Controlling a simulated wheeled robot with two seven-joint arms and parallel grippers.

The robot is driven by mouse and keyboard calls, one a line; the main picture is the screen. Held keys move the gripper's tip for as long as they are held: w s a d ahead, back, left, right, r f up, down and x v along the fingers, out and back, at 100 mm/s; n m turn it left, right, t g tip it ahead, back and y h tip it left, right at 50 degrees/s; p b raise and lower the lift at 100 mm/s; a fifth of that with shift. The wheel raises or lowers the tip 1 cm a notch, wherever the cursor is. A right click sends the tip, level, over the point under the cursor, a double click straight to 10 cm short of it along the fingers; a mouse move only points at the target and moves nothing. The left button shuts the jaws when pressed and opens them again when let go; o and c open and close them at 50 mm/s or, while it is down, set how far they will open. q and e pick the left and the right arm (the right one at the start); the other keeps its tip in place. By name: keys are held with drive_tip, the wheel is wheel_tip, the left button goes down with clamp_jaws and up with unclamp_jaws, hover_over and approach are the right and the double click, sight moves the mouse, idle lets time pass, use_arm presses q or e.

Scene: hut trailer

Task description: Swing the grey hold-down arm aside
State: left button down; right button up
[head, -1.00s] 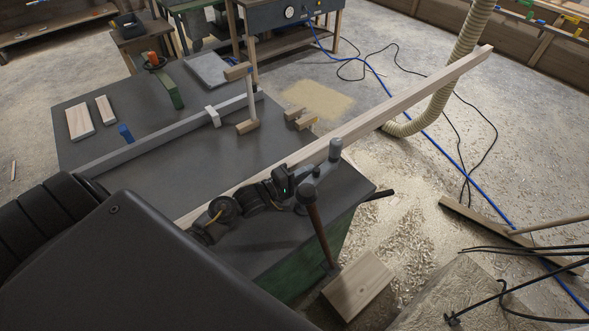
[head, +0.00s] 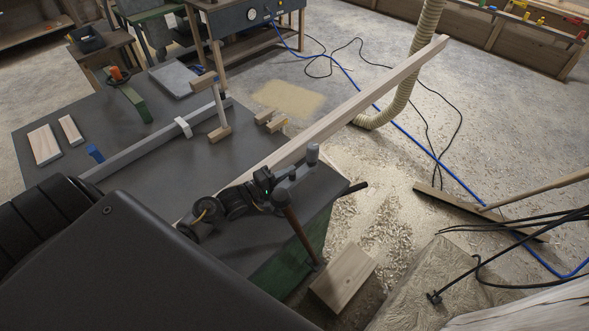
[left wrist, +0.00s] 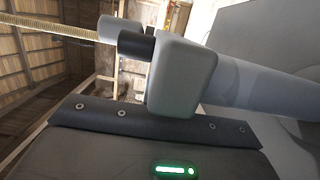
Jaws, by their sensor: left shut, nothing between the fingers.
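The grey hold-down arm (head: 292,173) is at the near right end of the dark table, beside a long pale timber, with a short grey cylinder (head: 312,154) at its end. In the left wrist view a grey rounded block and bar (left wrist: 185,75) fill the upper middle, close in front of the camera. My left gripper (head: 270,181) is dark with a green light and sits right beside the grey arm. It is shut with nothing in it. Whether it touches the arm I cannot tell. My right gripper is not in view.
The long timber (head: 345,108) runs diagonally past the table's edge. A wooden handle (head: 300,235) slants down towards a wooden block (head: 343,277). A grey fence (head: 150,140) crosses the table (head: 125,195). A hose (head: 405,85), cables and a broom (head: 480,212) lie to the right.

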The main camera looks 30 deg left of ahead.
use_arm(q)
drive_tip(key=shift+f, duration=0.1)
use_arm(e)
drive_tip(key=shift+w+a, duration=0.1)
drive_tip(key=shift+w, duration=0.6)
